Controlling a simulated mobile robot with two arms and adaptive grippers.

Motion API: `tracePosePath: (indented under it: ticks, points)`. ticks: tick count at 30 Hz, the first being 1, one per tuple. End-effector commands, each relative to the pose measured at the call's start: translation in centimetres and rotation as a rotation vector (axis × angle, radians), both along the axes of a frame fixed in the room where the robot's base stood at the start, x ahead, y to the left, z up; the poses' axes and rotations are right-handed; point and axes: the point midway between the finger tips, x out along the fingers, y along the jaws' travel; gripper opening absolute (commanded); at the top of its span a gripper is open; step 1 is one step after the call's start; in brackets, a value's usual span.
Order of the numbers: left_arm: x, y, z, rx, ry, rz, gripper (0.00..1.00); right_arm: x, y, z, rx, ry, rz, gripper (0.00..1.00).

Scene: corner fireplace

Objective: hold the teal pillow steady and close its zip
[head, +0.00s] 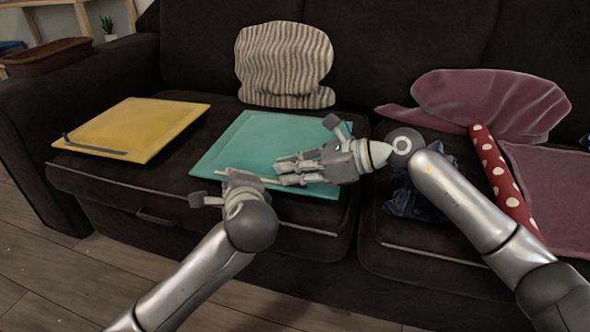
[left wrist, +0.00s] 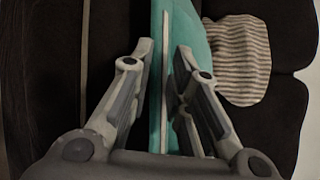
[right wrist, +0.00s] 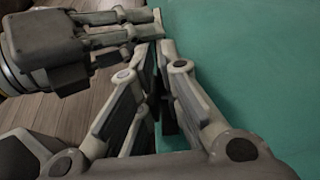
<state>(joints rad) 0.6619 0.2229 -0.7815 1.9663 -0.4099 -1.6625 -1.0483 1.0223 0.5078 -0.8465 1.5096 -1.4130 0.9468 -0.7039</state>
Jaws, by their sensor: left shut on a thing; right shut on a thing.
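The teal pillow (head: 262,137) lies flat on the middle of the dark sofa seat. Its pale zip strip (head: 250,180) runs along the front edge and shows as a light line in the left wrist view (left wrist: 165,80). My left gripper (head: 226,178) is shut on the pillow's front edge, with one finger on each side of it. My right gripper (head: 282,172) is at the same edge, just right of the left one, with its fingertips close together on the zip pull. The pull is hidden between the fingers. In the right wrist view the left gripper (right wrist: 155,25) is close by.
A yellow pillow (head: 135,125) lies to the left, a striped cushion (head: 284,60) leans behind. To the right are a mauve cushion (head: 495,100), a red dotted roll (head: 500,175) and dark blue cloth (head: 415,205), partly behind my right arm. Wooden floor (head: 60,275) lies in front.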

Motion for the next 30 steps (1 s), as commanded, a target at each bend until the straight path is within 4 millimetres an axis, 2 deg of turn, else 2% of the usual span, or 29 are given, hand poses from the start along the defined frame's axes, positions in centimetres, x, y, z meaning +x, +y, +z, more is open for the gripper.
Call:
tracePosePath:
  ticks: [3, 8, 15, 16, 18, 26, 30]
  points:
    - [-0.1, -0.2, -0.3, 0.003, 0.008, -0.006, 0.0, 0.6, 2.2, 0.1, 0.003, -0.001, 0.001, 0.0]
    - [-0.1, -0.2, -0.3, 0.003, 0.008, -0.006, 0.0, 0.9, 3.5, 0.1, 0.002, -0.002, -0.001, 0.0]
    - [-0.1, -0.2, -0.3, 0.003, 0.008, -0.006, 0.0, 0.9, 3.5, 0.1, 0.002, -0.002, -0.001, 0.0]
    - [-0.1, -0.2, -0.3, 0.003, 0.008, -0.006, 0.0, 0.9, 3.5, 0.1, 0.002, -0.002, -0.001, 0.09]
    - [-0.1, -0.2, -0.3, 0.003, 0.008, -0.006, 0.0, 0.9, 3.5, 0.1, 0.002, -0.002, -0.001, 0.17]
    - [-0.1, -0.2, -0.3, 0.003, 0.008, -0.005, 0.0, 0.9, 3.4, 0.1, 0.001, -0.002, -0.001, 0.17]
    - [-0.1, -0.2, -0.3, 0.003, 0.008, -0.005, 0.0, 0.8, 2.7, 0.3, -0.001, -0.003, -0.002, 0.17]
